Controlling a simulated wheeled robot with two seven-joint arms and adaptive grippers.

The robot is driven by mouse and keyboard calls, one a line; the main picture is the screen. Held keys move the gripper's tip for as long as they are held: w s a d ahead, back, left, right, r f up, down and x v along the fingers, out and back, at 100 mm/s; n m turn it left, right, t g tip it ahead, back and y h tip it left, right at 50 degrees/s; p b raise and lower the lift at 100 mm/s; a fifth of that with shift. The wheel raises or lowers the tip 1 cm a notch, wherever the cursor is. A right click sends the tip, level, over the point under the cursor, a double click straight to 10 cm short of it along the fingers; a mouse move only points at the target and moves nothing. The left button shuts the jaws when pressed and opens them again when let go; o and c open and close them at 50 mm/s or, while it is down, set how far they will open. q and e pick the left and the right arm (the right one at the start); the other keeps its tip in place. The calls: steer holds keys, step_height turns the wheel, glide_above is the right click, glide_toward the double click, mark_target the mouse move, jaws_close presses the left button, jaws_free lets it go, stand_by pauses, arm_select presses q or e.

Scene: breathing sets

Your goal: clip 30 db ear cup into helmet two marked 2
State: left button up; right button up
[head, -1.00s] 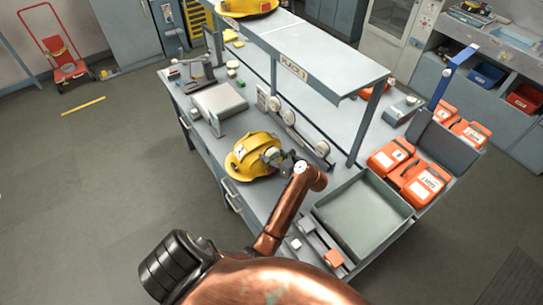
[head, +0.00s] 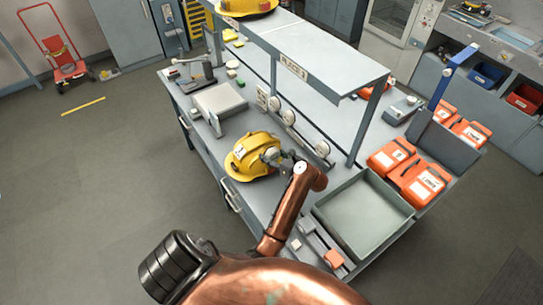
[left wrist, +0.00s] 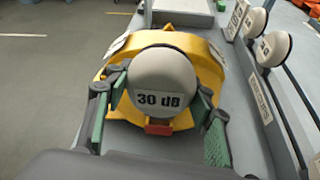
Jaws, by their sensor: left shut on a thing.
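A yellow helmet (head: 246,163) sits on the grey workbench at its near-left side. It carries a white label whose mark I cannot read. My left gripper (head: 274,156) is at the helmet's right side in the head view. In the left wrist view my left gripper (left wrist: 157,112) has its green-padded fingers on both sides of a rounded grey ear cup (left wrist: 162,80) marked "30 dB". The cup is in front of the yellow helmet (left wrist: 205,62) and hides much of it. A red piece shows below the cup. I cannot tell whether cup and helmet touch. My right gripper is not in view.
More ear cups (head: 289,118) stand along a rail behind the helmet, under the shelf (head: 320,55). Another yellow helmet (head: 248,7) is on the shelf. An empty grey tray (head: 362,212) lies right of my arm. Orange cases (head: 421,183) stand farther right.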

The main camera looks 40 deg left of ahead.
mark_target(271, 148)
arm_select(q)
steer(key=shift+f+b, duration=0.5)
steer(key=shift+f, duration=0.1)
steer(key=shift+f+b, duration=1.25)
steer(key=shift+f, duration=0.3)
steer(key=o, duration=1.3)
step_height(271, 148, up, 10)
steer(key=shift+f, duration=0.2)
steer(key=shift+r, duration=0.2)
